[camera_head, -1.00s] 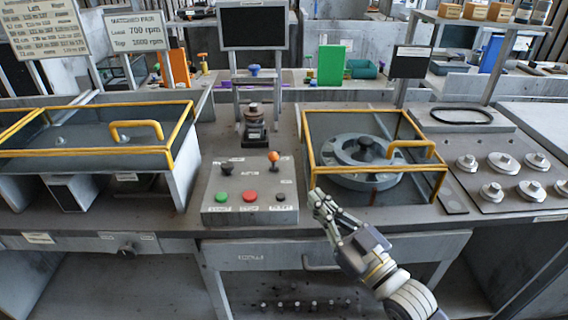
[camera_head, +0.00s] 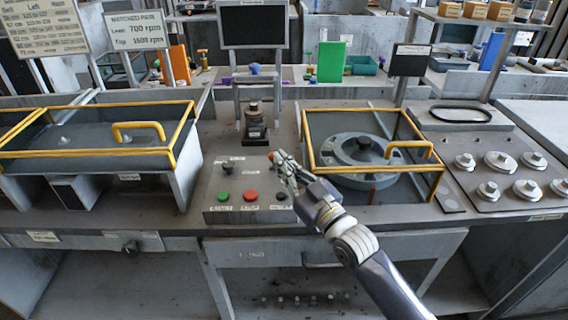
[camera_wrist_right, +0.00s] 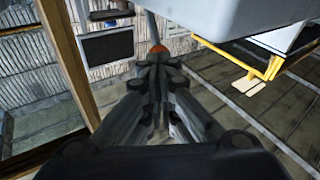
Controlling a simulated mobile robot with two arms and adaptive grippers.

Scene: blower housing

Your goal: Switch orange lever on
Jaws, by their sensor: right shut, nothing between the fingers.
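The orange lever (camera_head: 271,156) stands on the grey control panel (camera_head: 212,190), and only part of its ball knob shows past my right gripper. My right gripper (camera_head: 280,160) is shut and empty, with its fingertips right at the knob. In the right wrist view the orange knob (camera_wrist_right: 158,49) shows just beyond the closed fingertips (camera_wrist_right: 158,62). I cannot tell whether they touch. The lever's shaft and base are hidden by the gripper in the head view. My left gripper is not in view.
The panel also holds a black-knobbed lever (camera_head: 228,168), a green button (camera_head: 223,196), a red button (camera_head: 250,195) and a black button (camera_head: 282,196). A yellow-framed guard (camera_head: 312,140) over a round housing (camera_head: 362,150) stands close to the right of my gripper.

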